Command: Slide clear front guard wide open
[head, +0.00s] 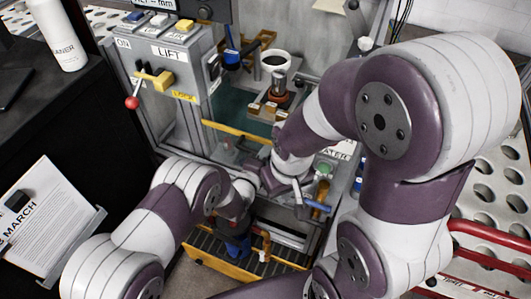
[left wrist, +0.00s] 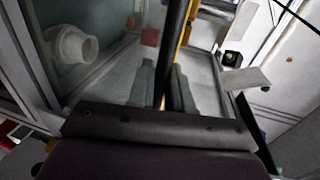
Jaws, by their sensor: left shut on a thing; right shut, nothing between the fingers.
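The clear front guard shows in the head view as a slanting yellow rail (head: 238,131) across the front of the machine; its clear panel is hard to make out. In the left wrist view a dark upright bar (left wrist: 174,40) with a yellow edge beside it runs between the fingers. My left gripper (left wrist: 163,88) is shut on this bar, which looks like the guard's handle. In the head view my left gripper is mostly hidden by the arms near the machine's front. My right gripper (head: 298,193) is shut and empty, low in front of the machine, beside a blue-handled part.
The machine's lift panel (head: 170,52) stands at the left with a red-knobbed lever (head: 133,102). A white-rimmed cup (head: 275,61) stands inside. A dark bench with a bottle (head: 62,35) is at far left. Red rails (head: 490,260) are at lower right. My arms crowd the front.

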